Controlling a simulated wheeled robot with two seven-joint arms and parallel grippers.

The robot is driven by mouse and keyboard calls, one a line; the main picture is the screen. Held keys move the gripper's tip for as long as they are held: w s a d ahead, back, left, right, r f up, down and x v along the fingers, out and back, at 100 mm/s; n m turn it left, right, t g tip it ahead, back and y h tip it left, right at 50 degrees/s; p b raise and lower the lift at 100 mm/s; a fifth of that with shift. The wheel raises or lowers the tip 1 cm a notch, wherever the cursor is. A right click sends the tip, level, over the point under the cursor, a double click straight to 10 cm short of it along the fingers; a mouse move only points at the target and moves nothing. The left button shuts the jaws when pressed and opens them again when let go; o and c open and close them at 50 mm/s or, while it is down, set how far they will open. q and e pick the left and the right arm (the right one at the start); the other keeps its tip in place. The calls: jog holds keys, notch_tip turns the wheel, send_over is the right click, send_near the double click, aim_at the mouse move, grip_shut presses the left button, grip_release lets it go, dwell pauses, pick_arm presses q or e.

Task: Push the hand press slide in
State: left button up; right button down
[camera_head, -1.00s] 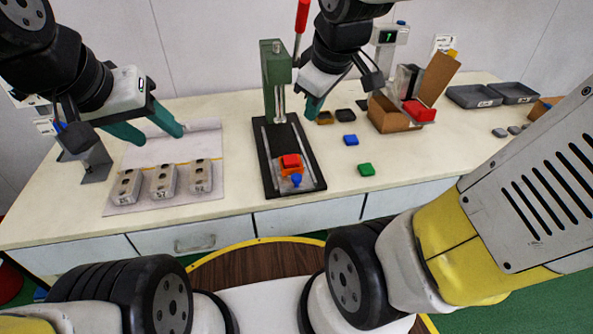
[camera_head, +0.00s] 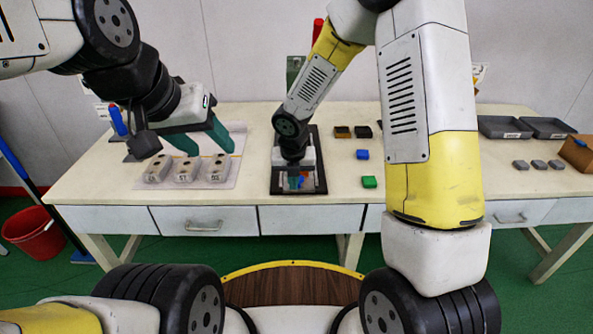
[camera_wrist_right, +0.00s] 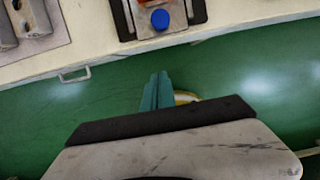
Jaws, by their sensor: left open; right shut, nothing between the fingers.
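The hand press has a black base (camera_head: 319,158) on the table, its upper part mostly hidden behind my right arm. Its slide is at the front, with a blue knob (camera_head: 301,182). In the right wrist view the pale slide plate (camera_wrist_right: 180,17) and blue knob (camera_wrist_right: 160,20) show at the top, with the black base (camera_wrist_right: 196,8) around them. My right gripper (camera_head: 293,183) is shut and empty at the press's front; its fingertips (camera_wrist_right: 159,74) point toward the knob, apart from it in the wrist view. My left gripper (camera_head: 211,149) is open and empty above the grey moulds.
Several grey moulds (camera_head: 187,168) stand left of the press. Blue (camera_head: 362,154) and green (camera_head: 369,182) blocks lie to its right. Dark trays (camera_head: 505,127) are at the back right. A red bucket (camera_head: 32,230) stands on the floor at left.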

aim_at(294, 192)
jog(key=w+f, duration=0.1)
jog(key=f, duration=0.1)
jog(key=w+f, duration=0.2)
jog(key=f, duration=0.1)
jog(key=w+f, duration=0.1)
jog(key=f, duration=0.2)
jog(key=shift+w+d+f, duration=0.1)
jog(key=shift+w+f, duration=0.15)
jog(key=shift+w, duration=0.85)
